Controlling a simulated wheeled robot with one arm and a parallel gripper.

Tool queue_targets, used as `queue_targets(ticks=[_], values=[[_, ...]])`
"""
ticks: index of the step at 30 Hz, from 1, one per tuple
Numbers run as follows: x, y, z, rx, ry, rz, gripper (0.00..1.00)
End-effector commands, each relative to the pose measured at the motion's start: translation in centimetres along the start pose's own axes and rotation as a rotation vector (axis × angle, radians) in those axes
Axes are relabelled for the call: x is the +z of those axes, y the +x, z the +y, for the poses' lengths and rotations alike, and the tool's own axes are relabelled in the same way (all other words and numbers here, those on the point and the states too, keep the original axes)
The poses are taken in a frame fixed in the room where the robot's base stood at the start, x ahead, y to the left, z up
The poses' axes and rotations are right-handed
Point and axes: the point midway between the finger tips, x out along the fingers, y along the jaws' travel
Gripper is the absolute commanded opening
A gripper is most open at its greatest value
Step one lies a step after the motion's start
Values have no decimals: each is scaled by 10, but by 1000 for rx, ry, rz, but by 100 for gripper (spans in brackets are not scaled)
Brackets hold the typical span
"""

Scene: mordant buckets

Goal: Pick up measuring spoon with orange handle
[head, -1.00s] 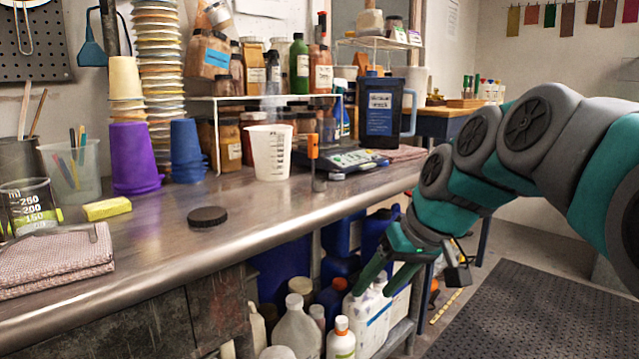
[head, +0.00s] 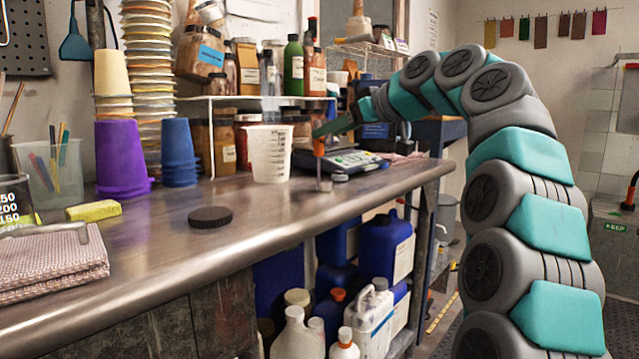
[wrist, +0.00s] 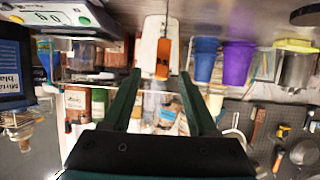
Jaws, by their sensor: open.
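The measuring spoon with the orange handle (head: 319,146) stands upright near the front edge of the metal bench, right of a white measuring beaker (head: 269,154). Its grey metal lower part is at the bench top. My gripper (head: 322,131) is at the height of the handle and overlaps its upper part in the head view. In the wrist view, which is upside down, the orange handle (wrist: 162,58) lies between the lines of my two open fingers (wrist: 161,78), just beyond their tips. The white beaker (wrist: 150,45) is behind it. Nothing is held.
A digital scale (head: 340,160) and a small round metal piece (head: 340,177) are close to the spoon. A black lid (head: 210,217) lies to the left. Purple cups (head: 121,160) and blue cups (head: 179,153) stand farther back. The bench top between lid and spoon is clear.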

Motion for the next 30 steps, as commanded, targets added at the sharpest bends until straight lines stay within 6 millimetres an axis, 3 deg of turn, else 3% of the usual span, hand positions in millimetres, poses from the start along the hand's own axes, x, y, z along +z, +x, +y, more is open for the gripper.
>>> queue_targets(ticks=[11,19,27,30], values=[[2,34,-1,-2,2,-1,59],[2,71,-3,-1,0,-2,59],[2,74,-3,0,1,0,58],[3,74,-3,0,1,-1,46]])
